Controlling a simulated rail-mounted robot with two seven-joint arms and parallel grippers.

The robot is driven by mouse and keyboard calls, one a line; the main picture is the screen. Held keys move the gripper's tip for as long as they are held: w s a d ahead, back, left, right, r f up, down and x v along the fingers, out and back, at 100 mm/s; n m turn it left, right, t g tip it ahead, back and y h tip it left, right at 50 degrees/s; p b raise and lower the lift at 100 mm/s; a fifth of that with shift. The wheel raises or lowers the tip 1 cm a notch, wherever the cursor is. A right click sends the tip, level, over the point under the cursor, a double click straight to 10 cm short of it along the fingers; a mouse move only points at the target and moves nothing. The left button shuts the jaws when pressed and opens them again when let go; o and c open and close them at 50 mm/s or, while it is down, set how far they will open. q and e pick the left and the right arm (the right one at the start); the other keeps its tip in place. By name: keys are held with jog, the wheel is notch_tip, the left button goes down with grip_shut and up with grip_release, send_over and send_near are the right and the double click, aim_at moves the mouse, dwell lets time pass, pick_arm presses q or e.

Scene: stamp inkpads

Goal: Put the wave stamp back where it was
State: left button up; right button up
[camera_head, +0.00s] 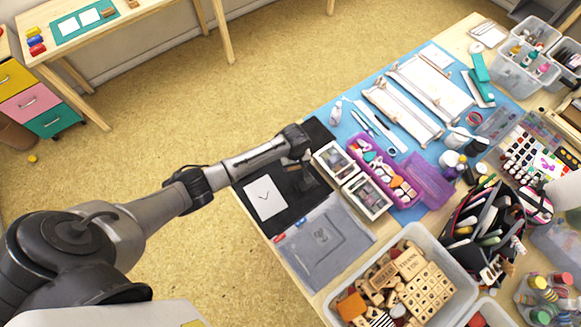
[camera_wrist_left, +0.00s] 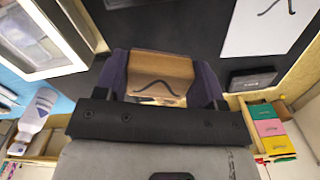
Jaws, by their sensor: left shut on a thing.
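My left gripper (camera_head: 303,168) reaches over the black mat (camera_head: 286,222) near the table's left edge. It is shut on the wave stamp (camera_wrist_left: 158,70), a wooden block whose face with a dark wave line shows between the two fingers in the left wrist view. In the head view the stamp is hard to make out. A white card (camera_head: 264,198) with a small dark mark lies on the mat; the card also shows at top right in the left wrist view (camera_wrist_left: 272,35). A small black box, perhaps an inkpad (camera_wrist_left: 253,79), lies near it. My right gripper is out of view.
White-framed boxes (camera_head: 333,160) stand just right of the gripper, with a purple tray (camera_head: 372,152) beyond. A grey clear pouch (camera_head: 300,255) lies nearer. A clear bin (camera_head: 455,297) holds several wooden stamps. The floor at left is open.

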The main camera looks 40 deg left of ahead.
aim_at(291, 168)
pick_arm(q)
jog(key=shift+s+a+f, duration=0.1)
jog(key=shift+a+f, duration=0.45)
jog(key=shift+a, duration=0.3)
jog(key=shift+f+b, duration=0.6)
jog(key=shift+f, duration=1.4)
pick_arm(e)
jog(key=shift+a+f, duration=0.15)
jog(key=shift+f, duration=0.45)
pick_arm(q)
jog(key=shift+f, duration=0.15)
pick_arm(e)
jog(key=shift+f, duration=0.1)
pick_arm(q)
jog(key=o, duration=0.8)
notch_tip(291, 168, up, 11)
jog(key=p, duration=0.2)
jog(key=shift+f+p, duration=0.15)
jog(key=shift+p, duration=0.15)
jog(key=shift+r, duration=0.8)
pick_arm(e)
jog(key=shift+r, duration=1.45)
